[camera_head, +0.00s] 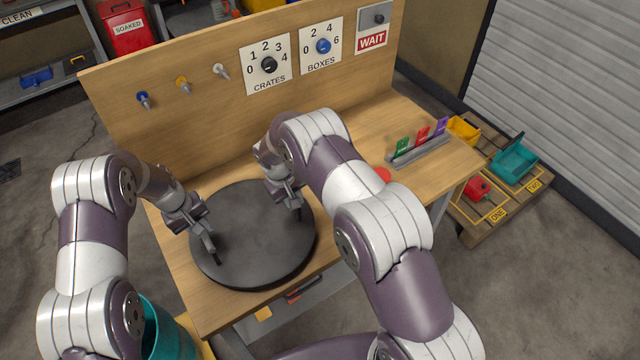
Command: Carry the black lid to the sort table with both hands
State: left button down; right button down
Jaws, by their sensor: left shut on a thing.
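The black lid (252,245) is a round dark disc, lying flat over the left part of a wooden-topped table (345,160). I cannot tell whether it rests on the top or hangs just above it. My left gripper (212,250) reaches over the lid's left side and is shut on it. My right gripper (296,210) is at the lid's upper right part, partly hidden by its own arm; its jaw state is unclear.
A back board (190,60) with pegs, dials and a WAIT sign (372,40) closes the table's far side. A card rack (420,148) and a red disc (382,175) are on the right. A pallet (500,210) with coloured bins stands beyond. A teal drum (165,335) is at lower left.

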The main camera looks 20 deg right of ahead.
pick_arm(q)
jog(key=c, duration=0.9)
grip_release()
jog(key=shift+w+d+p, duration=0.1)
jog(key=shift+p, duration=0.3)
jog(key=shift+c, duration=0.2)
pick_arm(e)
jog(key=c, duration=1)
grip_release()
jog(key=shift+w+f, duration=0.1)
jog(key=shift+f, duration=0.05)
jog(key=shift+o, duration=0.2)
pick_arm(q)
jog(key=shift+r, duration=0.15)
notch_tip(320, 180, up, 11)
jog(key=a, duration=0.2)
jog(key=shift+s+a+r, duration=0.2)
jog(key=shift+s, duration=0.1)
pick_arm(e)
notch_tip(320, 180, up, 12)
jog(key=a, duration=0.2)
jog(key=shift+s+a, duration=0.15)
jog(key=shift+s, duration=0.25)
